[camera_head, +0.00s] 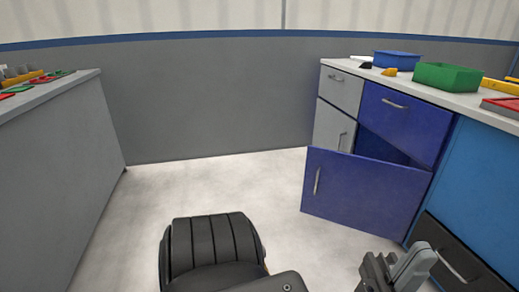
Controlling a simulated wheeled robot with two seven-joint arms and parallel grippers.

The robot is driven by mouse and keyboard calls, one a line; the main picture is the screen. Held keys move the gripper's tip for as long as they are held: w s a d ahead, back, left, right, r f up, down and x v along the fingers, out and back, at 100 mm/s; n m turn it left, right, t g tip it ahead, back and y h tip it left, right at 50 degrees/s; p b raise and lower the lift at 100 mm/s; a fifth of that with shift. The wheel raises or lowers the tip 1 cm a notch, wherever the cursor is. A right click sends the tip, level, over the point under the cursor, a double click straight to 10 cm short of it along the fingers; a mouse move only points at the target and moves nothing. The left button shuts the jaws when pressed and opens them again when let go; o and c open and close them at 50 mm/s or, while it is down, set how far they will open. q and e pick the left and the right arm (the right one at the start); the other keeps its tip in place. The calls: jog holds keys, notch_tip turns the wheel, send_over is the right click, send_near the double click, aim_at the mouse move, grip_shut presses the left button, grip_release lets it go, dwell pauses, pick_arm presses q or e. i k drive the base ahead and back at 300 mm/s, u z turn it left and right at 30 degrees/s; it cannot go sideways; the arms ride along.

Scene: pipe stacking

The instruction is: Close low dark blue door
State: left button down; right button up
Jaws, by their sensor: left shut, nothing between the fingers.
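The low dark blue door (362,190) stands open on the right side of the view, swung out from the cabinet front. Its silver handle (317,181) is near its left edge, and its right edge is at the cabinet. Above the door's top edge, part of the dark blue compartment inside (378,148) shows. My left gripper (412,262) is at the lower right, shut and empty, below and in front of the door in the picture, apart from the handle. My right gripper is not in view.
A dark blue drawer (405,110) is above the door. A light blue panel (485,180) and a black drawer (455,255) are to the right. A green bin (447,77) and a blue bin (397,59) stand on the countertop. The floor (220,185) left of the door is clear.

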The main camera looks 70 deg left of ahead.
aim_at(378, 198)
jog(key=u, duration=0.75)
jog(key=i, duration=0.9)
jog(key=u, duration=0.3)
